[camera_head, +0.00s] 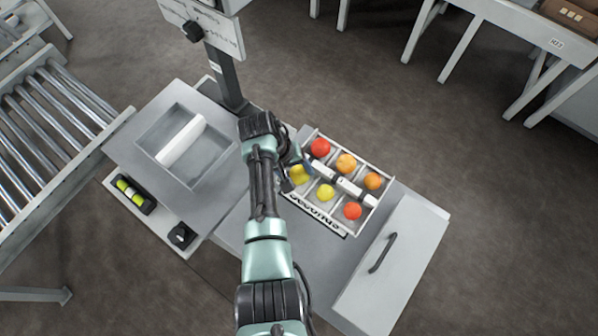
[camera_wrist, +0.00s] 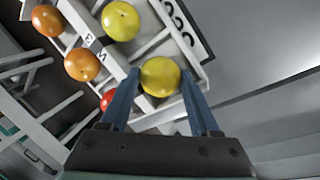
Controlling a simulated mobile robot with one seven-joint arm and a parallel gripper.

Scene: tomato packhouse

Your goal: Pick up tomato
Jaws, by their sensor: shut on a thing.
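My gripper (camera_wrist: 160,82) is shut on a yellow tomato (camera_wrist: 160,76), with one blue finger on each side of it. In the head view this tomato (camera_head: 299,174) is at the left end of a divided tray (camera_head: 372,200), partly covered by my gripper. Whether it touches the tray floor, I cannot tell. Another yellow tomato (camera_head: 325,192) and a red one (camera_head: 352,211) lie in the near row. A red tomato (camera_head: 320,147) and two orange ones (camera_head: 346,163) (camera_head: 373,180) lie in the far row.
A white divider strip (camera_head: 345,183) runs between the tray's rows. A grey recessed pan (camera_head: 208,178) with a white roller is to the left. A post (camera_head: 229,80) with a sign stands behind my arm. A handled panel (camera_head: 400,262) is at the right.

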